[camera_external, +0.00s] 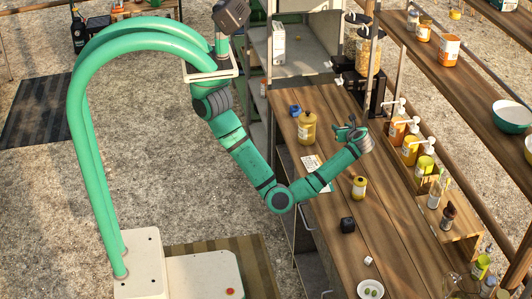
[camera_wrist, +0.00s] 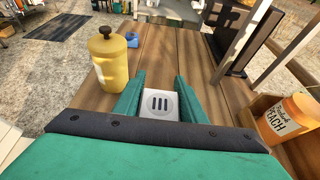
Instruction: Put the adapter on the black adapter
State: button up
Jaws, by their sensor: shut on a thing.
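My gripper (camera_external: 344,128) reaches over the wooden counter, pointing toward its far end. In the wrist view my gripper (camera_wrist: 160,82) is shut on a pale grey adapter (camera_wrist: 160,104) with dark slots in its face, held between the green fingers. In the external view the held adapter is too small and covered to make out clearly. A small black block, which looks like the black adapter (camera_external: 347,224), sits on the counter nearer the camera, apart from my gripper. It is not in the wrist view.
Pump bottles (camera_external: 396,130) line the right edge.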

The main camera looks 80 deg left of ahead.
jog(key=s+d+r+m+t, duration=0.2)
jog(key=s+d+t, duration=0.1)
jog(key=d, duration=0.7)
jog(key=s+d+r+m+t, duration=0.2)
jog(key=s+d+m, duration=0.15)
jog(key=d, duration=0.75)
jog(key=s+d+r+m+t+h, duration=0.2)
jog(key=s+d+m+t+h, duration=0.25)
jog(key=s+d, duration=0.85)
jog(key=n, duration=0.1)
send_over(348, 225)
jog(key=w+a, duration=0.4)
jog(key=a, duration=0.1)
notch_tip(348, 225, down, 9)
jog(key=shift+s+d+f+y, duration=0.15)
jog(key=shift+f+y, duration=0.1)
jog(key=shift+f, duration=1.55)
jog(key=shift+f, duration=0.1)
jog(key=o, duration=1.1)
